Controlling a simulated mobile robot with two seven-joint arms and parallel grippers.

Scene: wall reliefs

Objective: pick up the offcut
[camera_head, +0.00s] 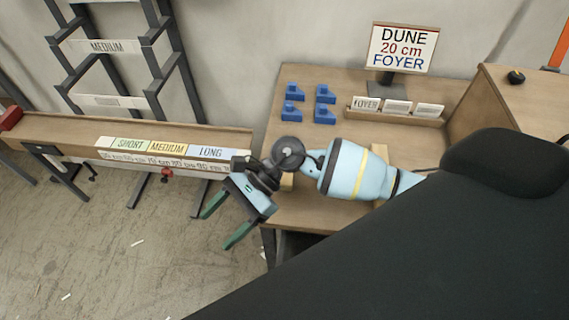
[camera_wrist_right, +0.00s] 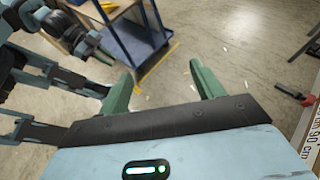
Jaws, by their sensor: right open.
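My right gripper (camera_head: 218,230) is open and empty, with its green fingers pointing down and left over the floor in front of the bench. The same gripper shows in the wrist view (camera_wrist_right: 162,74), fingers apart with bare floor between them. No piece is clearly the offcut. Small pale scraps lie on the floor, one left of the gripper (camera_head: 137,242) and another nearer the lower left (camera_head: 66,296). Pale wooden pieces on the bench are partly hidden behind my right arm. My left gripper is not in the head view.
A wooden rail with SHORT, MEDIUM and LONG labels (camera_head: 167,146) runs along the left. The bench (camera_head: 300,215) carries several blue blocks (camera_head: 293,110), a card holder (camera_head: 395,115) and a DUNE sign (camera_head: 402,48). A blue cart (camera_wrist_right: 128,40) stands in the wrist view. Open floor lies lower left.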

